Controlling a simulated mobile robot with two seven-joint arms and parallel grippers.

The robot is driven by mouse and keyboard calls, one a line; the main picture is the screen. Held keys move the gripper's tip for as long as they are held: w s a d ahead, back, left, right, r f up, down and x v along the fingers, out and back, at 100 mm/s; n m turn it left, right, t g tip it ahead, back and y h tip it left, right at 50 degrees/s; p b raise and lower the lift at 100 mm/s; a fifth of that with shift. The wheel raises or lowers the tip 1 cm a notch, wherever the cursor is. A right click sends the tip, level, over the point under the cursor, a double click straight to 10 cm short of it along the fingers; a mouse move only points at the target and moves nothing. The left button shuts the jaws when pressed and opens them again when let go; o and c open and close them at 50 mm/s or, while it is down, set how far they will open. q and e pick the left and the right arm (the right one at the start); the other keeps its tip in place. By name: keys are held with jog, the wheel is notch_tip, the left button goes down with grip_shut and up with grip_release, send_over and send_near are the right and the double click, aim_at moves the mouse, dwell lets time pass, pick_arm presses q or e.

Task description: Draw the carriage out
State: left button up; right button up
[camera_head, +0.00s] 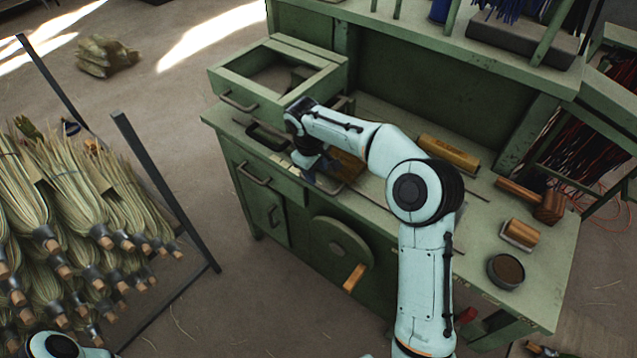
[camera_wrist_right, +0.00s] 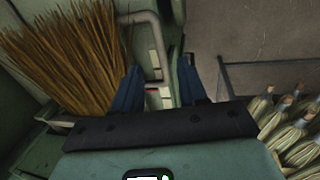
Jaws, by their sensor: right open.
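A green box-shaped unit with an open top (camera_head: 335,67) and a front bar handle (camera_head: 238,101) sits on the bench's left end. A dark looped handle (camera_head: 266,137) lies low beside it; I cannot tell which part is the carriage. My right gripper (camera_head: 318,172) is over the bench's front edge, right of the dark handle, its jaws partly hidden by the wrist. In the right wrist view its blue fingers (camera_wrist_right: 160,92) are apart, with a bent grey bar (camera_wrist_right: 155,40) beyond them. I see no contact. My left gripper is out of view.
Tan bristles (camera_wrist_right: 62,58) stand left of the fingers in the wrist view. A yellow block (camera_head: 449,152), a mallet (camera_head: 532,200) and a round tin (camera_head: 506,270) are on the bench. A handwheel (camera_head: 338,250) juts from its front. A broom rack (camera_head: 150,165) stands left; floor lies between.

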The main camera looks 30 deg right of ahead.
aim_at(319, 185)
jog(key=f, duration=0.4)
jog(key=d+f, duration=0.1)
jog(key=f, duration=0.1)
jog(key=shift+w+f, duration=0.3)
jog(key=shift+f, duration=0.05)
grip_shut()
